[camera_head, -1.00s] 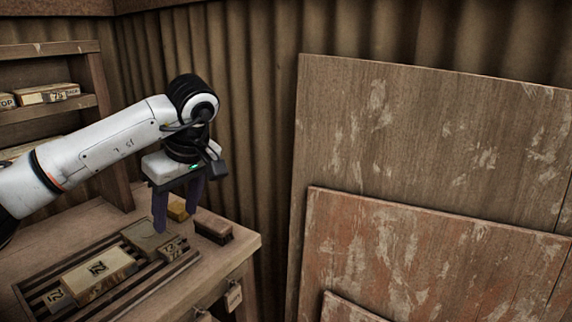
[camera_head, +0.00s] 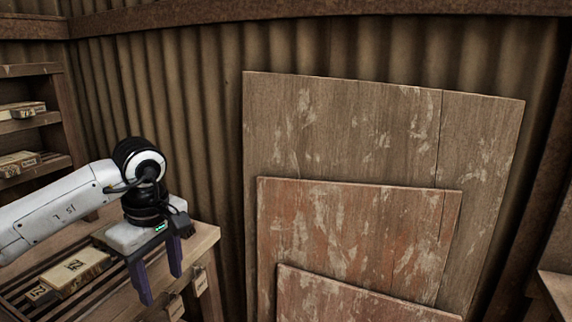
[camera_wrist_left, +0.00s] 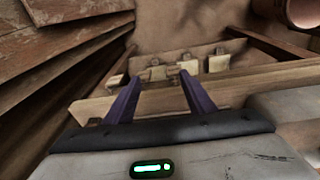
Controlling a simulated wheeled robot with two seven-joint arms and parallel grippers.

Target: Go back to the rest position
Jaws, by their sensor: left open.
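My left gripper (camera_head: 161,284) is open and empty. Its two dark purple fingers point down in front of the right end of the wooden bench (camera_head: 204,240). The left wrist view shows the same two fingers (camera_wrist_left: 155,98) apart, with nothing between them and the bench edge (camera_wrist_left: 240,82) beyond. A pale block marked with dark characters (camera_head: 74,270) lies on a slatted rack (camera_head: 100,292) at the left. My right gripper is in neither view.
Wooden boards (camera_head: 340,120) lean on the corrugated wall (camera_head: 200,90) at the right of the bench. A shelf (camera_head: 60,165) with labelled blocks stands at the left. Small tags (camera_head: 199,281) hang on the bench front. Another bench edge (camera_head: 560,290) shows at the far right.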

